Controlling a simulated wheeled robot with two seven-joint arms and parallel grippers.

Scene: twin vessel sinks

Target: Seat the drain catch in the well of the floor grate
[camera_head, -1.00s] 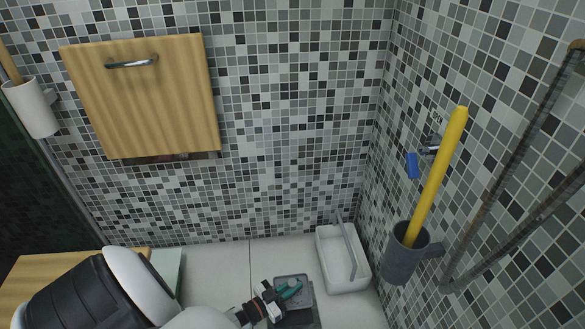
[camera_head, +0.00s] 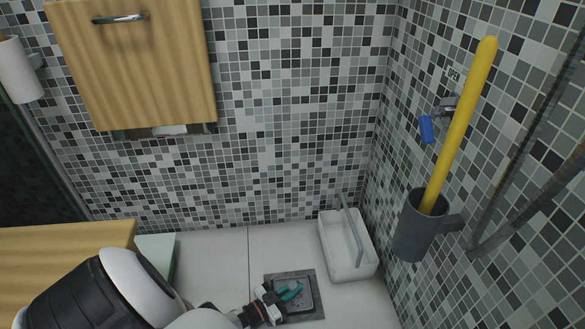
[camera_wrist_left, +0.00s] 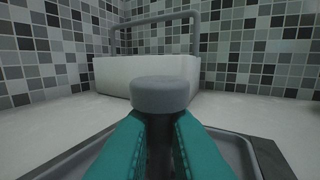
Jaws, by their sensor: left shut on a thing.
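My left gripper (camera_head: 290,292) is low over the floor, with teal fingers shut on the drain catch's upright stem. In the left wrist view the catch's round grey knob (camera_wrist_left: 160,94) stands above the fingertips (camera_wrist_left: 158,140), and its shallow grey pan (camera_wrist_left: 238,150) spreads below. In the head view the catch's square pan (camera_head: 307,293) lies within the outline of the dark square floor grate (camera_head: 317,313). The grate's frame also shows beside the pan in the wrist view (camera_wrist_left: 272,158). I cannot tell whether the pan is fully down in the well. My right gripper is not in view.
A white caddy (camera_head: 338,262) with a grey handle stands on the floor behind and right of the grate. A grey wall cup (camera_head: 412,232) holds a yellow rod (camera_head: 458,125). A wooden counter (camera_head: 60,255) is at left. The floor left of the grate is clear.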

